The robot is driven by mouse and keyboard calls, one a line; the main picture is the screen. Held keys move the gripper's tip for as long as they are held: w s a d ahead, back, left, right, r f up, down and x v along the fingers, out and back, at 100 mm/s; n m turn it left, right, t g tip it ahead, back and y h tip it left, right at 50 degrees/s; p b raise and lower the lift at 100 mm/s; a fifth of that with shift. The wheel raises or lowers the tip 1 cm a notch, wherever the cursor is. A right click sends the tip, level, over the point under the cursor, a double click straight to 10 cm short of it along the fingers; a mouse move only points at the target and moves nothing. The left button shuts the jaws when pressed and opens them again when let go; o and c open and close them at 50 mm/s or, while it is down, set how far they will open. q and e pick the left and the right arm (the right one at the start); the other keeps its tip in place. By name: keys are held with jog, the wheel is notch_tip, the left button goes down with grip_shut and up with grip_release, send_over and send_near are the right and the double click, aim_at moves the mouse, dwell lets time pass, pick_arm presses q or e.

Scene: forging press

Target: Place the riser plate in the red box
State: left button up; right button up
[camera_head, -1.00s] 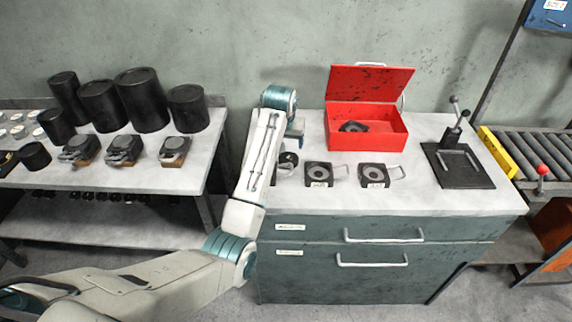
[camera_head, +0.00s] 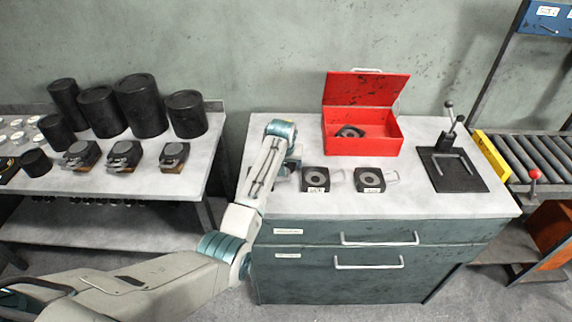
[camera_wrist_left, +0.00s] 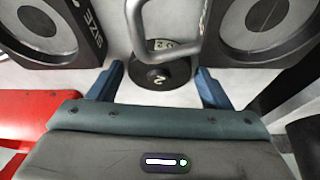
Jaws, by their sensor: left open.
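The red box (camera_head: 362,146) stands open at the back of the grey cabinet top, its lid raised, with a dark ringed piece (camera_head: 350,131) inside. Two square black plates with round grey rings and wire handles, a left one (camera_head: 316,180) and a right one (camera_head: 369,181), lie in front of it. I cannot tell which piece is the riser plate. My left gripper (camera_wrist_left: 158,88) is open, left of these plates. In the left wrist view a round black disc (camera_wrist_left: 160,76) marked 2 shows between its fingers, with a metal handle above it. My right gripper is not in view.
A black stand with a lever (camera_head: 456,168) is at the right of the cabinet top (camera_head: 410,205). A roller conveyor (camera_head: 530,157) is beyond it. A side table on the left holds black cylinders (camera_head: 141,104) and several small blocks.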

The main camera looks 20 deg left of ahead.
pick_arm(q)
jog(key=shift+c, duration=0.2)
jog(key=c, duration=1.1)
jog(key=shift+r, duration=0.15)
jog(key=shift+c, duration=0.6)
